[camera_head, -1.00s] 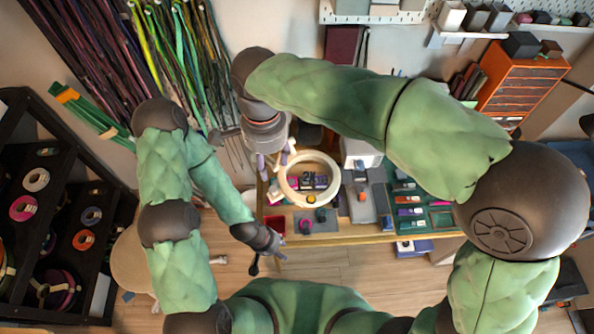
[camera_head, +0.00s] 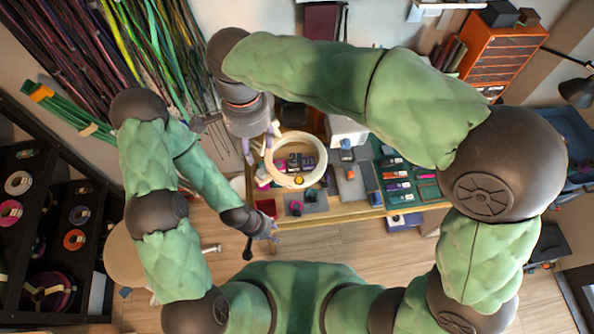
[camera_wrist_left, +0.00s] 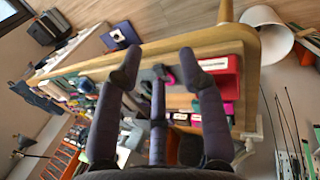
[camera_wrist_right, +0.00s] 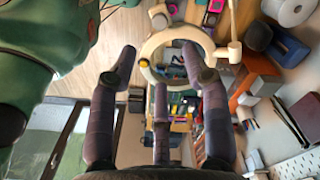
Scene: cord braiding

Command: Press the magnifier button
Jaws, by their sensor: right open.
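The magnifier (camera_head: 323,160) is a cream ring on a stand at the work table. A small yellow-orange button (camera_head: 298,181) sits on its near rim; it also shows in the right wrist view (camera_wrist_right: 144,62), between the fingertips. My right gripper (camera_head: 262,145) is open and empty, up and left of the ring in the head view. In its wrist view the ring (camera_wrist_right: 208,40) lies beyond the fingers; I see no contact. My left gripper (camera_head: 269,231) is open and empty by the table's near left corner; its wrist view shows the fingers (camera_wrist_left: 158,68) spread.
The table's wooden edge (camera_head: 340,216) runs below the ring. A red box (camera_head: 265,207) is at its left corner, also in the left wrist view (camera_wrist_left: 222,78). A green tray (camera_head: 425,180) and several small items crowd the top. An orange drawer cabinet (camera_head: 492,62) stands at the upper right.

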